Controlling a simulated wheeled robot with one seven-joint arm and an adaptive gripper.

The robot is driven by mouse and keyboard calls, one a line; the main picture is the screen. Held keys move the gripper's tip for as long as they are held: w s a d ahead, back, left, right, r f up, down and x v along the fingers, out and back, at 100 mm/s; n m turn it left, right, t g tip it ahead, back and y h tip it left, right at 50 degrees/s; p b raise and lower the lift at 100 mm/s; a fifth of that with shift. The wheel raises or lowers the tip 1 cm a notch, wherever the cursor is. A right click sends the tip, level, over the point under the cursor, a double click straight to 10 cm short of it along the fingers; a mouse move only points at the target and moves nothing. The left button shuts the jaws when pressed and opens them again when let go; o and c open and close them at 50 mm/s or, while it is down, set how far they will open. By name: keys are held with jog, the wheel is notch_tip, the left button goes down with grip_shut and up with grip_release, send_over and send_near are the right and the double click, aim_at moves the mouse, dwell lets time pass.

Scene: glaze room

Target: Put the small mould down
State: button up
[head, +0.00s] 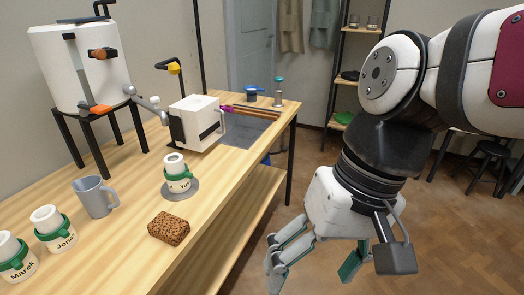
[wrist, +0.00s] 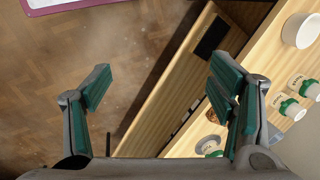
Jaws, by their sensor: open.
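My gripper (head: 318,262) is open and empty, out over the floor to the right of the bench. In the wrist view its two fingers (wrist: 163,78) stand wide apart with nothing between them. A small white mould with a green band (head: 178,173) stands upright on a grey disc (head: 182,197) on the bench; its name label is only partly readable. Two similar white pieces with green bands, labelled Jonas (head: 50,222) and Marek (head: 10,250), stand at the front left. I cannot tell which one is the small mould. None touches my gripper.
A brown cork block (head: 169,228) lies near the edge of the bench (head: 130,240). A grey jug (head: 95,196), a white tank on a black stand (head: 80,70) and a white boxy device (head: 195,120) stand on it. Bare wood lies between the jug and cork block.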

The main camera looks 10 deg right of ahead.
jog(key=s+d+n+t+h, duration=0.1)
jog(key=s+d+t+h, duration=0.1)
jog(key=d, duration=0.4)
jog(key=shift+s+d+r+h, duration=0.2)
jog(key=shift+s+r+h, duration=0.1)
jog(key=shift+h, duration=0.2)
